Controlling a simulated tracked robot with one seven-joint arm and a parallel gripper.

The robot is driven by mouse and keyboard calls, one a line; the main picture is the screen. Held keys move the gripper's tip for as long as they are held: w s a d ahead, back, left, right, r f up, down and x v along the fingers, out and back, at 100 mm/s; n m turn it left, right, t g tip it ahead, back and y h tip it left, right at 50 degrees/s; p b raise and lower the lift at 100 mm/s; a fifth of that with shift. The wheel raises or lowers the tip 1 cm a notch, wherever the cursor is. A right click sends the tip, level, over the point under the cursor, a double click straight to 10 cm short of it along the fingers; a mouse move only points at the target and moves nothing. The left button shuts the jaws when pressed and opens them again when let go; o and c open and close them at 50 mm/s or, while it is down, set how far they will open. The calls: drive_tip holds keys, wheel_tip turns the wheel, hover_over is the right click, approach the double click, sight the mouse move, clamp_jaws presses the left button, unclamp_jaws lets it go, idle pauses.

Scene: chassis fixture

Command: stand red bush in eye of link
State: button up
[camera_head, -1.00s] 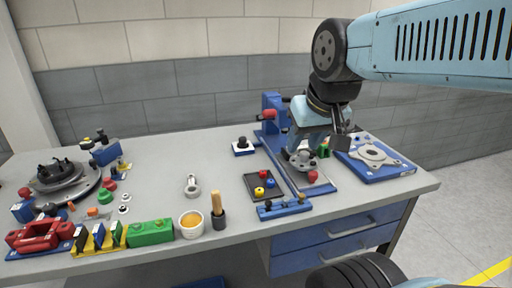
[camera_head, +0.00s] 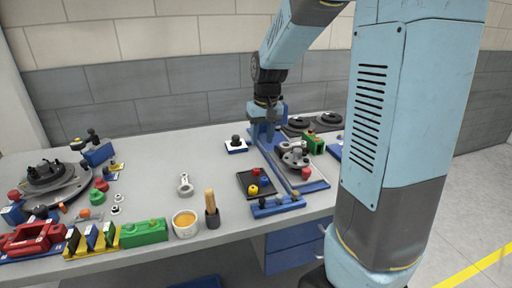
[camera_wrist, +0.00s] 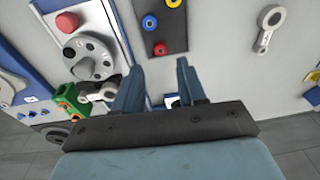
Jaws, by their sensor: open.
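The red bush (camera_head: 255,171) stands with a blue and a yellow one in a dark tray (camera_head: 243,183); it also shows in the wrist view (camera_wrist: 160,48). The silver link (camera_head: 185,184) lies flat on the bench left of the tray, and its larger eye looks empty in the wrist view (camera_wrist: 269,24). My gripper (camera_head: 267,115) is above the back of the bench, behind the tray. In the wrist view its open fingers (camera_wrist: 158,88) are empty and apart from the bush.
A grey hub (camera_head: 294,155) and another red piece (camera_head: 306,173) sit on a plate right of the tray. A green block (camera_head: 314,143) and dark discs (camera_head: 300,125) stand behind. A cup (camera_head: 186,224) and brush (camera_head: 211,210) stand in front. Bench around the link is clear.

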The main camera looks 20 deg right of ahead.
drive_tip(key=g, duration=0.1)
hover_over(256, 169)
wheel_tip(256, 169, down, 7)
drive_tip(key=shift+s, duration=0.1)
drive_tip(key=shift+f, duration=3.9)
drive_tip(key=shift+c, duration=0.3)
clamp_jaws()
drive_tip(key=shift+r, duration=0.3)
drive_tip(key=shift+r, duration=0.75)
drive_tip(key=shift+r, duration=0.15)
